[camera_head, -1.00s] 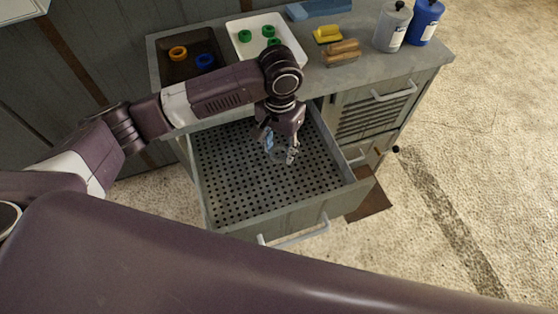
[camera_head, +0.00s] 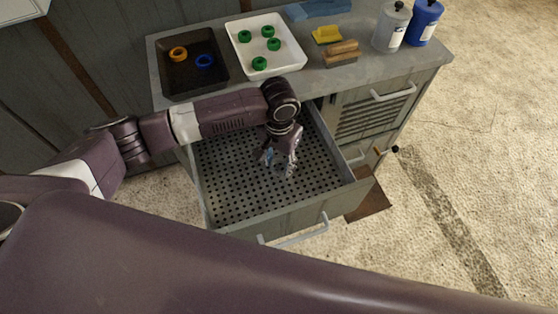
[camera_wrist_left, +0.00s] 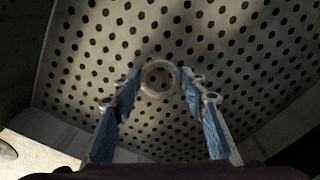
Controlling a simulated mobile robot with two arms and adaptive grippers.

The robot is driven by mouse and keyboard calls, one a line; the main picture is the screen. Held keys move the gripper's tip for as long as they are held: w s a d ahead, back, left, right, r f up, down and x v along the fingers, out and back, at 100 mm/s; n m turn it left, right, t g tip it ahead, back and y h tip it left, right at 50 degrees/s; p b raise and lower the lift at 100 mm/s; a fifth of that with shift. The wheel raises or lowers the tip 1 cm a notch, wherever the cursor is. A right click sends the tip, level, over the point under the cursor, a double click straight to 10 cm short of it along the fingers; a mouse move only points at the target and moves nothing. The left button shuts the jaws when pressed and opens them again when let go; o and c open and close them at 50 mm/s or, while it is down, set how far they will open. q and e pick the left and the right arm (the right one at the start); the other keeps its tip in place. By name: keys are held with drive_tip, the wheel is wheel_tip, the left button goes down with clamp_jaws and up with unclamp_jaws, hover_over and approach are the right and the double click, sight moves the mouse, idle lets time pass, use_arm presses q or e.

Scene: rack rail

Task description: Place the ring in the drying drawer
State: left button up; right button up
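The drying drawer (camera_head: 225,185) is pulled open, with a perforated grey floor. My left gripper (camera_head: 281,168) is inside the drawer, pointing down, with its tips close above the floor or at it. In the left wrist view, a pale, see-through ring (camera_wrist_left: 159,78) lies between the two blue-padded fingertips (camera_wrist_left: 160,84). Floor holes show through it. Whether the pads press on the ring or stand slightly off it, and whether the ring touches the floor, I cannot tell. My right gripper is not in view.
On the counter stand a black tray (camera_head: 192,84) with an orange and a blue ring, and a white tray (camera_head: 285,64) with several green rings. A yellow sponge (camera_head: 327,35), a brush (camera_head: 341,52) and two bottles (camera_head: 391,28) are farther right. The drawer floor around the gripper is clear.

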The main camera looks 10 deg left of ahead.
use_arm(q)
drive_tip(key=o, duration=0.3)
drive_tip(key=shift+o, duration=0.2)
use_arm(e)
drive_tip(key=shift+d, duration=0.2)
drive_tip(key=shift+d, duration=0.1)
use_arm(q)
drive_tip(key=shift+r, duration=0.1)
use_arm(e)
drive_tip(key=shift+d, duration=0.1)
use_arm(q)
drive_tip(key=shift+r, duration=0.3)
wheel_tip(320, 180, up, 12)
drive_tip(key=shift+f+b, duration=0.25)
drive_tip(key=shift+b, duration=0.15)
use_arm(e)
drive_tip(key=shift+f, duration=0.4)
